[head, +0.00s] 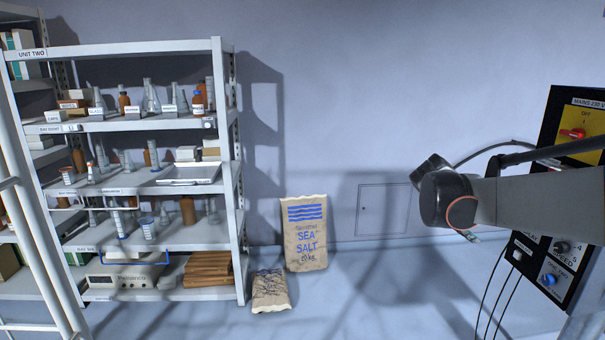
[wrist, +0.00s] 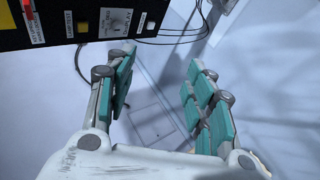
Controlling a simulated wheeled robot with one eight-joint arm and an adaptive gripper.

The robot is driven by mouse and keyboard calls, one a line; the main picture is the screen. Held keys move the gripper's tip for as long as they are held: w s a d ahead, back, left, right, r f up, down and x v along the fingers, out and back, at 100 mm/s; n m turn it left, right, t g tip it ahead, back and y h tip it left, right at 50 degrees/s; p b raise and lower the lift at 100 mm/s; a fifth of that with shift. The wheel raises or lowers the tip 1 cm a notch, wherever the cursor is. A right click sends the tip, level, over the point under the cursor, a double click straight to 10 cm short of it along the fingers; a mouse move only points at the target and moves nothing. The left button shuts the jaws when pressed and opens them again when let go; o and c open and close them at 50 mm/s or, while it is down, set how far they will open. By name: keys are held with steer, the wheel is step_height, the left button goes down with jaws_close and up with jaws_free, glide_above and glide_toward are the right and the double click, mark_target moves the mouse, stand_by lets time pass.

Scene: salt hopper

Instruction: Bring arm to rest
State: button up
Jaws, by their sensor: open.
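My gripper (wrist: 160,98) shows in the wrist view with its two teal-padded fingers spread apart. Nothing is between the fingers. Beyond them are the pale wall and floor. In the head view my arm reaches in from the right edge, in front of the wall, and the gripper fingers cannot be made out there. A black control panel (wrist: 60,22) is just above and left of the fingers in the wrist view, apart from them as far as I can see. The panel (head: 570,130) also stands at the right edge of the head view, partly hidden by my arm.
A shelf unit (head: 140,128) with bottles, flasks and boxes fills the left. A large sea salt sack (head: 305,233) leans on the wall, with a smaller sack (head: 270,291) on the floor beside it. Cables (head: 490,290) hang below the panel. The middle floor is clear.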

steer(key=s+a+f+m+t+y, duration=0.1)
steer(key=s+a+f+y, duration=0.1)
steer(key=s+a, duration=0.5)
steer(key=s+a+f+m+t+y, duration=0.1)
steer(key=s+a+f+y, duration=0.2)
steer(key=s+a, duration=0.5)
steer(key=s+a+f+m+y, duration=0.2)
steer(key=s+a, duration=0.5)
steer(key=s, duration=0.7)
steer(key=shift+s+a+f+t+y, duration=0.35)
steer(key=shift+f+y, duration=0.3)
steer(key=shift+y, duration=0.55)
